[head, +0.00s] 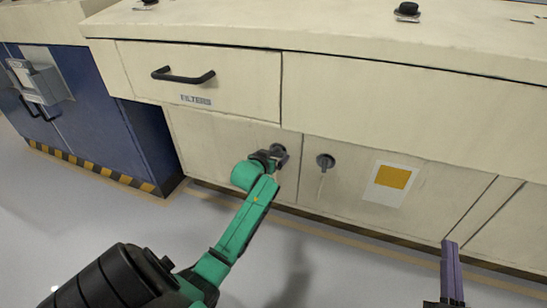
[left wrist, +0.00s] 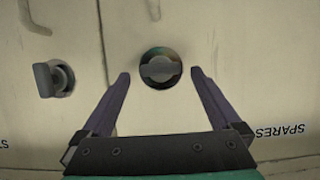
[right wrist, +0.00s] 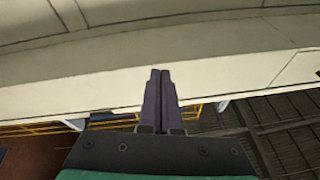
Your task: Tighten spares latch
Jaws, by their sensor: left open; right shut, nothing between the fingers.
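The spares latch is a round dark knob with a raised bar (left wrist: 160,68), set on a cream cabinet door. In the left wrist view the bar lies roughly level. The SPARES label (left wrist: 280,131) appears upside down on the same door. My left gripper (left wrist: 163,75) is open, with one finger on each side of the latch. I cannot tell whether the fingers touch it. In the head view the left gripper (head: 274,155) is at this latch and partly covers it. My right gripper (head: 450,243) is shut and empty; it also shows in the right wrist view (right wrist: 160,72).
A second latch (head: 325,161) is on the neighbouring door, across a seam, beside a yellow-and-white notice (head: 389,183). Above is a FILTERS drawer (head: 196,80) with a black handle (head: 183,76). A blue cabinet (head: 95,105) stands at left. The floor in front is clear.

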